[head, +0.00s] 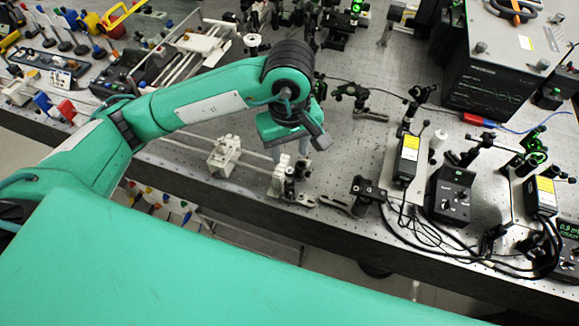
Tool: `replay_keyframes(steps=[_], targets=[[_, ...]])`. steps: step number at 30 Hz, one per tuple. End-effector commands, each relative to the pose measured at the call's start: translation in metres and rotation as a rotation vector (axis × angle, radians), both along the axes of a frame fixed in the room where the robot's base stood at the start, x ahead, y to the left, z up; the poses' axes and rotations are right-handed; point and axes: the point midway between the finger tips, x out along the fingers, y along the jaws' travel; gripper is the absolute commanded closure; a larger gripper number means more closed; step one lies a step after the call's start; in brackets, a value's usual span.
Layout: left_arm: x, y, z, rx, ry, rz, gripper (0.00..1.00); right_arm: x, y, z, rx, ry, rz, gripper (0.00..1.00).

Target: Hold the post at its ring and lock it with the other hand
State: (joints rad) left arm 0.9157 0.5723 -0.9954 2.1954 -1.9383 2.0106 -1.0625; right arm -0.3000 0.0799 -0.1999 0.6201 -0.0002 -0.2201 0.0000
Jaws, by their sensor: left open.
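My left arm reaches in from the left over the optical bench (350,150). My left gripper (303,150) points down above the front part of the bench and is open. Just below it stands a small post assembly (287,186) with pale and dark parts, near the bench's front edge. The gripper hides part of what is directly beneath it, and I cannot make out the ring or the locking screw clearly. I cannot tell whether the fingers touch the post. My right gripper is not in view.
A pale mount (224,157) stands left of the post. A dark clamp (366,192) and black cables (430,232) lie to the right. A large black instrument (500,85) stands at the back right. Bare bench shows behind the gripper.

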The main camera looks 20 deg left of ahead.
Motion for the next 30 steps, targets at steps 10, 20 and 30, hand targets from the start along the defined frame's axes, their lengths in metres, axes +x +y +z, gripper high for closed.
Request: replay_keyframes(steps=[10, 20, 30], targets=[[-0.001, 0.0, -0.052, 0.0, 0.005, 0.002, 0.57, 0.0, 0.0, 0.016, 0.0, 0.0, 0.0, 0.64], [0.0, 0.0, -0.085, -0.001, 0.002, 0.001, 0.57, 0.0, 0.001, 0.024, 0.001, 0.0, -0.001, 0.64], [0.0, 0.0, -0.088, 0.0, 0.0, 0.0, 0.63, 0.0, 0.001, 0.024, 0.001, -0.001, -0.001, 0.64]])
